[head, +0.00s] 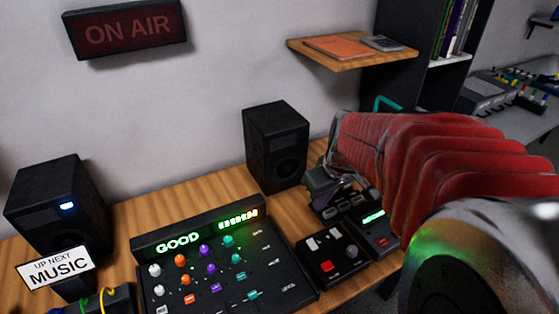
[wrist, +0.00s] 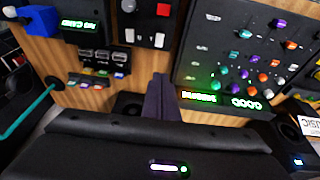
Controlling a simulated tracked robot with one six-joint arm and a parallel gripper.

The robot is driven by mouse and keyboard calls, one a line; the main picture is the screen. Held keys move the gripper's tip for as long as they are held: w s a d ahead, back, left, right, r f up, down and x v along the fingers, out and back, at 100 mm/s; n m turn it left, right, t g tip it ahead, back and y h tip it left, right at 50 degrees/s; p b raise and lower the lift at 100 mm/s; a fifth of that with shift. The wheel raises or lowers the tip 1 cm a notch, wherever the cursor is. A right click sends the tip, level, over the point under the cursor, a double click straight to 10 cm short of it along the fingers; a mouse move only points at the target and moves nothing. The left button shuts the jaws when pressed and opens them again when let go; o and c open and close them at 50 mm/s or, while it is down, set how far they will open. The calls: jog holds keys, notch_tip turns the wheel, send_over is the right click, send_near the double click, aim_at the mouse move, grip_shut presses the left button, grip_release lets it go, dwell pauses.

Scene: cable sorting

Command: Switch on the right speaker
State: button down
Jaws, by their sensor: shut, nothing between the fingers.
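The right speaker (head: 275,147) is a black box standing at the back of the desk against the wall. Its front shows no lit light in the head view. The left speaker (head: 62,205) has a blue-white light lit on its front; it also shows at the right edge of the wrist view (wrist: 292,140). My gripper (head: 325,186) is just right of the right speaker in the head view, low over the desk. In the wrist view, its dark fingers (wrist: 160,82) are together and empty. I cannot tell whether they touch anything below.
The mixer (head: 200,262), reading GOOD, stands in front of the right speaker. A wooden shelf (head: 345,58) juts from the wall above.

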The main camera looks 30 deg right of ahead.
send_over(338, 235)
jog(key=s, duration=0.3)
notch_tip(338, 235, down, 6)
jog(key=shift+d+f+g, duration=0.1)
jog(key=shift+f+g, duration=0.05)
jog(key=shift+g, duration=0.15)
jog(key=shift+w+f, duration=0.1)
jog(key=x, duration=0.8)
jog(key=s+x, duration=0.1)
jog(key=x, duration=0.3)
jog(key=shift+a+f, duration=0.2)
jog(key=shift+f, duration=0.75)
jog(key=shift+s, duration=0.1)
jog(key=shift+s+f, duration=0.1)
jog(key=shift+f, duration=0.25)
jog(key=shift+r, duration=0.1)
jog(key=shift+w+r, duration=0.1)
jog(key=shift+w, duration=0.15)
